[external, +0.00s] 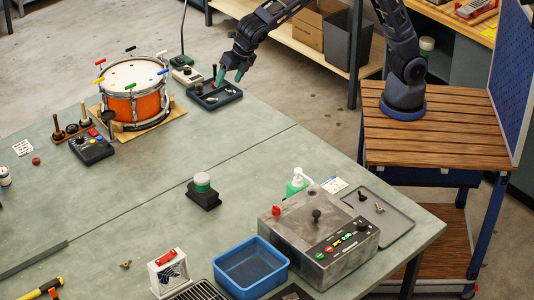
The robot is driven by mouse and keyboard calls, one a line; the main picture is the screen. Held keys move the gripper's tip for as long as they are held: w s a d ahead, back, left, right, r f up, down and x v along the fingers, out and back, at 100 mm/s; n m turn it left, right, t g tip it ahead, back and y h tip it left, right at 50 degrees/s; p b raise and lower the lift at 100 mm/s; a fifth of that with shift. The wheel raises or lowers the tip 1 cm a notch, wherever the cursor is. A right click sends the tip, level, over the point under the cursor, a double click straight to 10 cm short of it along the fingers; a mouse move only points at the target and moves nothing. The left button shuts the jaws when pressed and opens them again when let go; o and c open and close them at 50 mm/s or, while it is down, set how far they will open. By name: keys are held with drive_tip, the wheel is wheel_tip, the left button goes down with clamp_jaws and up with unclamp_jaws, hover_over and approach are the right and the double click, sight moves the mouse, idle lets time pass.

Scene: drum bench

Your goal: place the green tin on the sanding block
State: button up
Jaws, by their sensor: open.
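A small green tin (202,182) with a pale top stands upright on a dark block (204,198), which looks like the sanding block, near the middle of the bench. The tin appears to rest on the block's top, with nothing gripping it. My gripper (229,78) is open, with teal fingertips pointing down, at the far edge of the bench. It is well away from the tin, above or beside a dark control box (216,96). No object shows between its fingers.
An orange drum (137,92) stands at the far left on a wooden board. A grey machine (318,237), green pump bottle (297,184), blue bin (250,268) and white fan-like box (168,272) occupy the near right. The bench (150,190) around the block is mostly clear.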

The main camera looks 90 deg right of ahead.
drive_tip(key=s+d+r+m, duration=0.35)
drive_tip(key=s+d, duration=0.25)
drive_tip(key=d, duration=0.3)
drive_tip(key=s+d+r+m, duration=0.3)
drive_tip(key=s+d+m, duration=0.2)
drive_tip(key=d, duration=0.4)
drive_tip(key=s+d+r+m, duration=0.3)
drive_tip(key=s+d+m, duration=0.25)
drive_tip(key=d, duration=0.35)
drive_tip(key=s+d+f+m, duration=0.3)
drive_tip(key=s+d+m, duration=0.3)
drive_tip(key=s, duration=0.6)
drive_tip(key=s+d+f+m, duration=0.3)
drive_tip(key=s+d+m, duration=0.4)
drive_tip(key=s, duration=0.5)
drive_tip(key=shift+y, duration=0.3)
drive_tip(key=shift+s, duration=0.1)
